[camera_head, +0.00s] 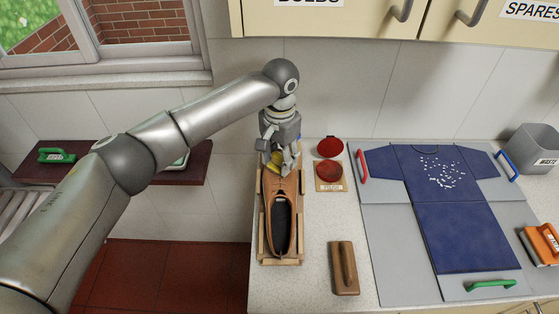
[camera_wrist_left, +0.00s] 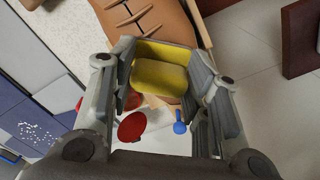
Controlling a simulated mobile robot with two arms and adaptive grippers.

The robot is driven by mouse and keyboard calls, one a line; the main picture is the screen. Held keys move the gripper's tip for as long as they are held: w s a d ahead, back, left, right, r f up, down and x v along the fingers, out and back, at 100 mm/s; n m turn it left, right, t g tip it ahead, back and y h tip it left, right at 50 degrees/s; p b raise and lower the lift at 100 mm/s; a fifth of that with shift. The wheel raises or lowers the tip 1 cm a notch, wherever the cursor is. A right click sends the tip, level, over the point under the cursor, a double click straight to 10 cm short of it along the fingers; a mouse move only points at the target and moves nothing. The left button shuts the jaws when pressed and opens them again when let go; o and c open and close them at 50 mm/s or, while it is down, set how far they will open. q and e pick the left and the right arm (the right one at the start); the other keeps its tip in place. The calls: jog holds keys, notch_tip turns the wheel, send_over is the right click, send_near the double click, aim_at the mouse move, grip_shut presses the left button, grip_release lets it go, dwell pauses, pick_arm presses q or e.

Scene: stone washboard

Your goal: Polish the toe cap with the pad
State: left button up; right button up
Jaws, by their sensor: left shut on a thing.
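A brown leather shoe (camera_head: 290,187) lies on a slatted wooden stand (camera_head: 266,262), its opening toward the front edge of the counter and its toe toward the wall. My left gripper (camera_head: 278,160) is at the toe end, shut on a yellow pad (camera_head: 274,164). In the left wrist view the pad (camera_wrist_left: 160,78) sits between the fingers (camera_wrist_left: 160,85), with the laced part of the shoe (camera_wrist_left: 150,18) beyond it. The pad appears close to the toe cap; I cannot tell whether they touch. The gripper hides part of the toe. My right gripper is not in view.
An open red polish tin (camera_head: 328,171) stands right of the toe on a labelled base. A wooden-backed brush (camera_head: 344,268) lies nearer the front. A grey folding board (camera_head: 390,240) with a blue shirt (camera_head: 465,235) fills the right, beside a grey waste bin (camera_head: 530,150).

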pick_arm(q)
jog(key=shift+w+f, duration=0.1)
jog(key=shift+w, duration=0.65)
jog(key=shift+w+b, duration=0.45)
jog(key=shift+w, duration=1.05)
jog(key=shift+r+p, duration=0.2)
jog(key=shift+p, duration=0.2)
jog(key=shift+s+p, duration=0.25)
jog(key=shift+p, duration=0.45)
jog(key=shift+s+p, duration=0.45)
jog(key=shift+p, duration=0.4)
jog(key=shift+s+p, duration=0.6)
jog(key=shift+p, duration=0.1)
jog(key=shift+s+f, duration=0.15)
jog(key=shift+s, duration=0.15)
jog(key=shift+s+f, duration=0.15)
jog(key=shift+s, duration=0.5)
jog(key=shift+s+f, duration=0.1)
jog(key=shift+s, duration=2.4)
jog(key=shift+r, duration=0.2)
